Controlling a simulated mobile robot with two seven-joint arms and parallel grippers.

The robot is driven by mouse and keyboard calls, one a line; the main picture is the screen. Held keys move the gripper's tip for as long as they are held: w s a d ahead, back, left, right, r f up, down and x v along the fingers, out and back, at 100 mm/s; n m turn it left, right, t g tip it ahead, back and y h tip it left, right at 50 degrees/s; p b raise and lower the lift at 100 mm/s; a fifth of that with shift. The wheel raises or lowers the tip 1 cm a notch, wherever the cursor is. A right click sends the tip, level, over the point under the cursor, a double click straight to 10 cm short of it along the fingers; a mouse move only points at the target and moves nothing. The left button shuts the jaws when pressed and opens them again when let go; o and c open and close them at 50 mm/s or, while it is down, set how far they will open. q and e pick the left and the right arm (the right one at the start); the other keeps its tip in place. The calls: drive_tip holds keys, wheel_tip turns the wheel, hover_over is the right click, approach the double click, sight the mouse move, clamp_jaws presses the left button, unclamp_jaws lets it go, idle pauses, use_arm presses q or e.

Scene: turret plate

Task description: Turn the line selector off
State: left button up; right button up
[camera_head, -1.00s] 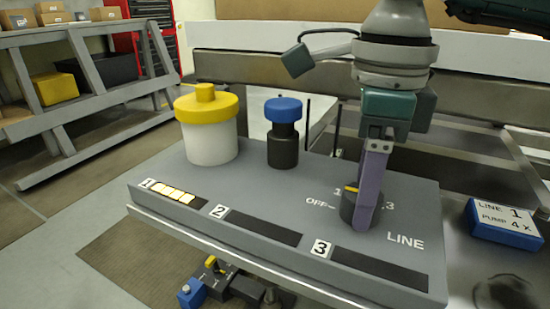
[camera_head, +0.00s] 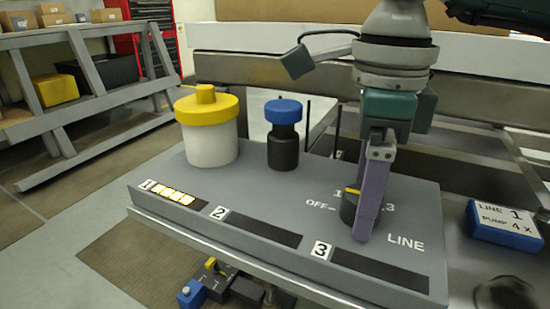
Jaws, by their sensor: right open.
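The line selector (camera_head: 348,208) is a dark round knob with a yellow mark on top, at the right of the grey panel (camera_head: 265,200). Around it I read OFF at its left, 1 behind it and 3 at its right, with LINE printed in front. The yellow mark lies at the knob's top; its exact setting is hard to tell. My right gripper (camera_head: 366,236) points down with its purple fingers at the knob's right and front side. It is open, and its fingers hide part of the knob and dial. Whether they touch it I cannot tell. My left gripper is not in view.
A white pot with a yellow pump lid (camera_head: 208,145) and a dark bottle with a blue cap (camera_head: 283,140) stand behind the numbered strips.

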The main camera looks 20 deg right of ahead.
wheel_tip(320, 180, up, 10)
drive_tip(key=p, duration=0.2)
idle(0.5)
